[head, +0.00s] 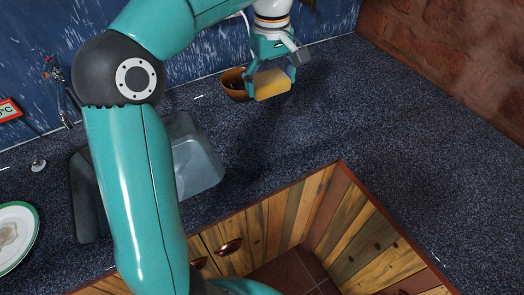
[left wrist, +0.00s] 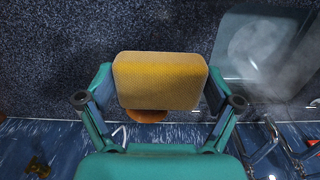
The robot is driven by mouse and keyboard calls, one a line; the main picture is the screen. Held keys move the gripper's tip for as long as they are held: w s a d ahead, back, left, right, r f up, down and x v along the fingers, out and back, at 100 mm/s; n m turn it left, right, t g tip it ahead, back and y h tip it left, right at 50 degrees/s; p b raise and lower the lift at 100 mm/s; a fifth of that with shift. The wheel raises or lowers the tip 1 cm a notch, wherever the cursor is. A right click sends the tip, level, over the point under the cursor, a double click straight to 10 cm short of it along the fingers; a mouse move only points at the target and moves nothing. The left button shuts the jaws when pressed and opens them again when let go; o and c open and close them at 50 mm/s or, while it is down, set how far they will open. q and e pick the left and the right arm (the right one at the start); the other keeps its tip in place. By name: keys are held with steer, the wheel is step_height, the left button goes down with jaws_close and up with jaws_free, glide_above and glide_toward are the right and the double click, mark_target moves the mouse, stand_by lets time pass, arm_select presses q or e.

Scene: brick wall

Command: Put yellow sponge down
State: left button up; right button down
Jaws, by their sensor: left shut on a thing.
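The yellow sponge (head: 271,84) is a small block held between the fingers of my left gripper (head: 271,78), near the back wall in the head view. In the left wrist view the sponge (left wrist: 160,80) fills the space between both fingertips of the left gripper (left wrist: 160,90). The gripper is shut on it. The dark speckled countertop (head: 330,120) lies below; I cannot tell how high above it the sponge is. My right gripper is in neither view.
A brown bowl (head: 235,85) stands right behind and left of the sponge. A grey sink (head: 197,160) is to the left, partly hidden by my arm. A white plate with a green rim (head: 14,235) is at far left. The counter right of the sponge is clear.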

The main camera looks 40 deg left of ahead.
arm_select(q)
steer(key=shift+s+a+f, duration=0.15)
steer(key=shift+s+f, duration=0.05)
steer(key=shift+f, duration=0.25)
steer(key=b, duration=0.2)
glide_above(267, 148)
step_height(267, 148, down, 13)
steer(key=shift+f, duration=2.75)
steer(key=o, duration=0.7)
steer(key=shift+f, duration=0.1)
step_height(267, 148, up, 12)
steer(key=shift+r+p, duration=0.15)
steer(key=shift+p, duration=0.45)
